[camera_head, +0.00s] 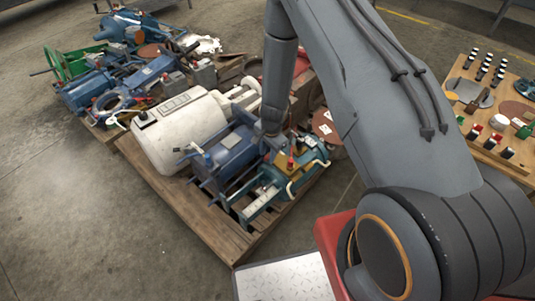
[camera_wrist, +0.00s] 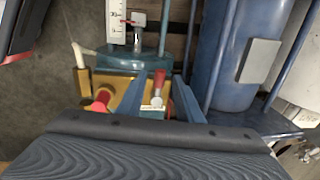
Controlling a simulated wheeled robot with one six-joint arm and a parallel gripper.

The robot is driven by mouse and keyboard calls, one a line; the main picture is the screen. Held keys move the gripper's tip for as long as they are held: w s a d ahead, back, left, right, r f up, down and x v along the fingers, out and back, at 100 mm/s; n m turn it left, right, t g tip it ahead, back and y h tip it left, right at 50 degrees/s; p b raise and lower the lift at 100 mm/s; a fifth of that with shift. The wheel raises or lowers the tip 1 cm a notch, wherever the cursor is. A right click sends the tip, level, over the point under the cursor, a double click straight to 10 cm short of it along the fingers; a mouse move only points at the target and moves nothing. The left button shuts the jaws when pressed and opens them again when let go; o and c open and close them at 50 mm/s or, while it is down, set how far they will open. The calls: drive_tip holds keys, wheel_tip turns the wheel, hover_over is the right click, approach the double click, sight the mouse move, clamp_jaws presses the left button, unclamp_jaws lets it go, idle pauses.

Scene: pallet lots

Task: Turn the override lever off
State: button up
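A small red-handled lever (camera_wrist: 158,78) on a silver base stands in the middle of the wrist view, with a white label (camera_wrist: 152,107) too small to read. I cannot tell its set position. My gripper (camera_wrist: 160,84) appears open, its two blue-grey fingers on either side of the lever; contact is not clear. A second red knob (camera_wrist: 101,101) sits to the left on a yellow block (camera_wrist: 84,82). In the head view the yellow block (camera_head: 289,165) is on the blue-green machine (camera_head: 262,200), with red handles on top; my arm partly hides this area.
A blue motor (camera_head: 225,160) and a large white cylinder (camera_head: 180,130) crowd beside it on the wooden pallet (camera_head: 225,240). In the wrist view the blue cylinder (camera_wrist: 232,55) rises close on the right. A table of small parts (camera_head: 515,78) stands far right. Floor is clear at left.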

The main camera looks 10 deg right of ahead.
wheel_tip(320, 180, up, 8)
drive_tip(key=shift+s+d+f+p, duration=0.2)
drive_tip(key=shift+s+p, duration=0.15)
drive_tip(key=shift+p, duration=0.05)
idle(0.3)
drive_tip(key=s+r+n+p, duration=0.3)
drive_tip(key=s+r, duration=0.2)
drive_tip(key=r, duration=0.8)
drive_tip(key=s+r+n+p, duration=0.25)
drive_tip(key=s+r, duration=0.25)
drive_tip(key=r, duration=0.7)
drive_tip(key=s+d+r+n+p, duration=0.2)
drive_tip(key=s+r+n, duration=0.1)
drive_tip(key=s+r, duration=0.5)
drive_tip(key=s+d+r+n+g+p, duration=0.1)
drive_tip(key=s+r+n+p, duration=0.1)
drive_tip(key=s+r, duration=0.6)
drive_tip(key=shift+d+n+h, duration=0.35)
drive_tip(key=shift+n+h, duration=0.05)
drive_tip(key=shift+n, duration=0.25)
